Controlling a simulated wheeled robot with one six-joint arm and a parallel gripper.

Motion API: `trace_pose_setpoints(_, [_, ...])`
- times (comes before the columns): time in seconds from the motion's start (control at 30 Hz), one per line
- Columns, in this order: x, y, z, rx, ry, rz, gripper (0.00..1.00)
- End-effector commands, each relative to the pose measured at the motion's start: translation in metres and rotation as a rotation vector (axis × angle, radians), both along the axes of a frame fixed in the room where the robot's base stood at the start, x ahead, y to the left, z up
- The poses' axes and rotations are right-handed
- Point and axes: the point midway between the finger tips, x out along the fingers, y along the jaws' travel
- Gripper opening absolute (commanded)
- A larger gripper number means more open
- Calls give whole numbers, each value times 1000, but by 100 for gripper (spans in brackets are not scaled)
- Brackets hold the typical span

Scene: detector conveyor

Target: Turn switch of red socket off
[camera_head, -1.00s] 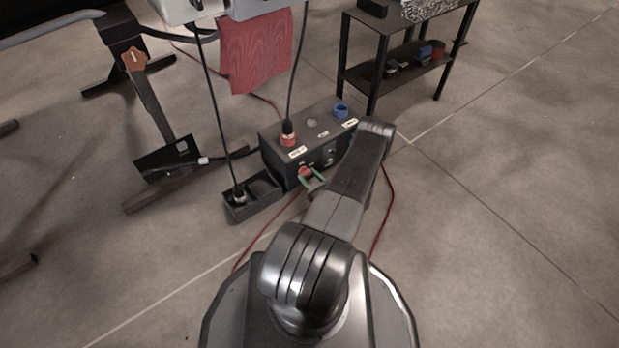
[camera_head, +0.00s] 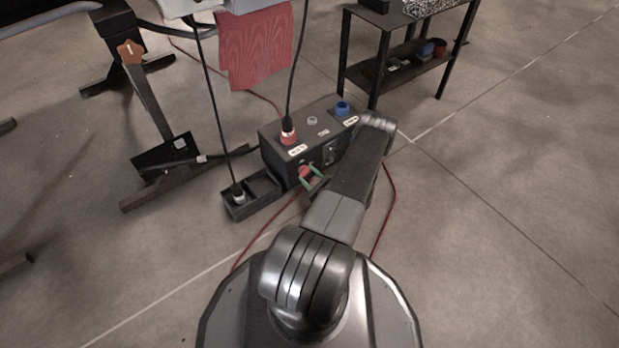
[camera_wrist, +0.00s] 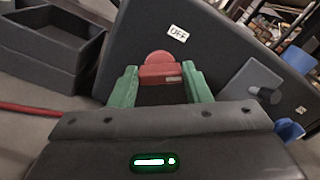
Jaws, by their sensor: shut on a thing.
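The red switch (camera_wrist: 160,66) is on the front face of a dark box (camera_wrist: 210,55) in the wrist view. It also shows in the head view (camera_head: 304,171), partly hidden by my gripper. My gripper (camera_wrist: 160,78) has green fingers, one on each side of the red switch, shut on it. In the head view the gripper (camera_head: 313,178) is at the box's lower left front. A white "OFF" label (camera_wrist: 178,33) is above and to the right of the switch. The red socket (camera_head: 288,138) is on the box's top, with a black cable plugged in.
A grey switch (camera_wrist: 256,82) and a blue part (camera_wrist: 290,130) are right of the red switch. A blue socket (camera_head: 342,108) is on the box's top. A black open tray (camera_head: 248,200) stands left of the box. A black shelf table (camera_head: 374,80) stands behind right.

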Motion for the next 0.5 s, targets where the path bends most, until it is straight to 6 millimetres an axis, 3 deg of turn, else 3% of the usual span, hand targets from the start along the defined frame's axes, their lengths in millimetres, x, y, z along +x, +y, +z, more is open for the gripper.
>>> trace_pose_setpoints(0.5, [-1,1,-2,-398,-286,-1,21])
